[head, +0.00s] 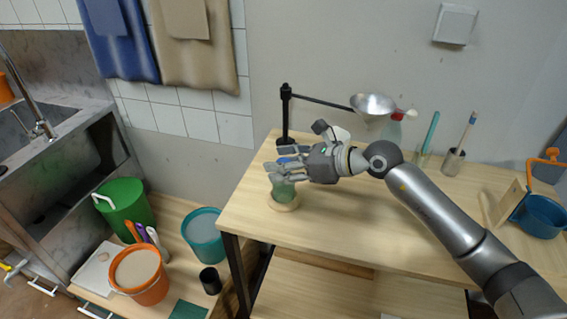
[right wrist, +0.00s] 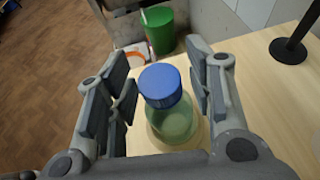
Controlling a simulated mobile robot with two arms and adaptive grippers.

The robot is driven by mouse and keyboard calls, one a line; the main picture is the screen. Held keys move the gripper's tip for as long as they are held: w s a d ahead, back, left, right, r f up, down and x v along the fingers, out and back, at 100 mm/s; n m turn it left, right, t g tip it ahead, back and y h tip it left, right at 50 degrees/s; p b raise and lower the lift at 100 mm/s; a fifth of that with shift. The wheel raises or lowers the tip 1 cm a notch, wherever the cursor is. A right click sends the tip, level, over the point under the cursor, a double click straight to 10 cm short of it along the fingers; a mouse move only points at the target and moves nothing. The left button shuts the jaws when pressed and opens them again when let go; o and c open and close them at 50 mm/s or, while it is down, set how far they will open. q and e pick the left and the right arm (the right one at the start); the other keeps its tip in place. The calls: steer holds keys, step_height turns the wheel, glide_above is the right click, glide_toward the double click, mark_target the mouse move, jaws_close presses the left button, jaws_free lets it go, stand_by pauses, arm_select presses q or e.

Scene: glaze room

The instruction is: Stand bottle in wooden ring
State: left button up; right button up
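A green see-through bottle (head: 284,190) with a blue cap (right wrist: 160,85) stands upright near the table's left front edge. Its base is at the pale wooden ring (head: 285,207), and in the right wrist view the ring (right wrist: 198,140) shows around the lower body. The bottle looks seated inside the ring, though its very bottom is hidden. My right gripper (head: 284,167) is at the bottle's top, with one finger on each side of it. The fingers look spread, with small gaps beside the cap. My left gripper is in neither view.
A black stand (head: 286,105) with an arm and metal bowl (head: 373,104) rises behind my gripper. A clear bottle, brush holder (head: 453,162) and blue pot (head: 541,214) stand farther right. Buckets (head: 139,274) sit on a lower surface at left. The table's front middle (head: 350,235) is clear.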

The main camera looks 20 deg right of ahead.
steer(key=shift+r, duration=0.2)
steer(key=shift+s+d, duration=0.15)
steer(key=shift+d, duration=0.2)
steer(key=b+v, duration=0.3)
steer(key=v, duration=0.8)
steer(key=shift+s, duration=0.2)
